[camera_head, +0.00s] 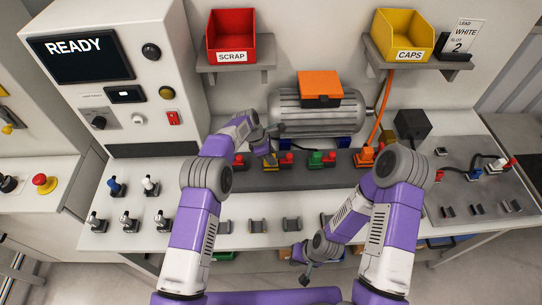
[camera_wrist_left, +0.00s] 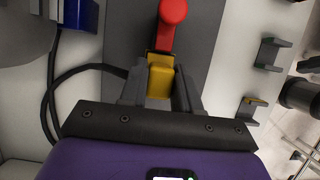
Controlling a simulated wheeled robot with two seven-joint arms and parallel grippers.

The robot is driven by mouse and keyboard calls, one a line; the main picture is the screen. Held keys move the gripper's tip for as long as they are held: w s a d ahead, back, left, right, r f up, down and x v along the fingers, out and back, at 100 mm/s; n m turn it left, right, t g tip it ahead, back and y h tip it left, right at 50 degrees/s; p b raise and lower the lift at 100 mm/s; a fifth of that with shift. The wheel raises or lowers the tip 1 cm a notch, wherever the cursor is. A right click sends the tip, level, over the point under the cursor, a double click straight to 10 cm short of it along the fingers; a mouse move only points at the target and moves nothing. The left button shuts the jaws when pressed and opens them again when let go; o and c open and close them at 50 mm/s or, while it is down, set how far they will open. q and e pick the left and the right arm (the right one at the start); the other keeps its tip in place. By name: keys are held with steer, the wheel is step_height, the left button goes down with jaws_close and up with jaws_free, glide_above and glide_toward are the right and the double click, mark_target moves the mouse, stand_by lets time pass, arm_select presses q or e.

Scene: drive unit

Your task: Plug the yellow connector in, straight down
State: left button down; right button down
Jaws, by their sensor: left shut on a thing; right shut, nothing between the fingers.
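The yellow connector (camera_head: 270,162) is at the left part of the dark socket strip (camera_head: 340,176) in front of the motor. My left gripper (camera_head: 268,151) is above it, pointing down, and shut on it. In the left wrist view the yellow connector (camera_wrist_left: 160,80) sits between the two dark fingers, close behind a red lever (camera_wrist_left: 172,12). The fingers hide its sides, and I cannot tell how deep it sits in its socket. My right gripper (camera_head: 306,277) is shut and empty, low over the bench's front edge.
The motor (camera_head: 318,110) with its orange box (camera_head: 320,85) stands behind the strip. A green connector (camera_head: 316,158) and an orange connector (camera_head: 364,157) with red levers are to the right. Empty grey holders (camera_head: 258,226) line the bench front. A black cable (camera_wrist_left: 75,75) runs beside my left gripper.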

arm_select(q)
steer(key=shift+f, duration=0.15)
steer(key=c, duration=0.7)
jaws_free()
steer(key=shift+c, duration=0.2)
steer(key=d+p+v, duration=0.2)
steer(key=p+v, duration=0.1)
steer(key=v, duration=0.9)
steer(key=shift+r+p, duration=0.3)
steer(key=shift+r, duration=0.2)
steer(key=shift+a, duration=0.1)
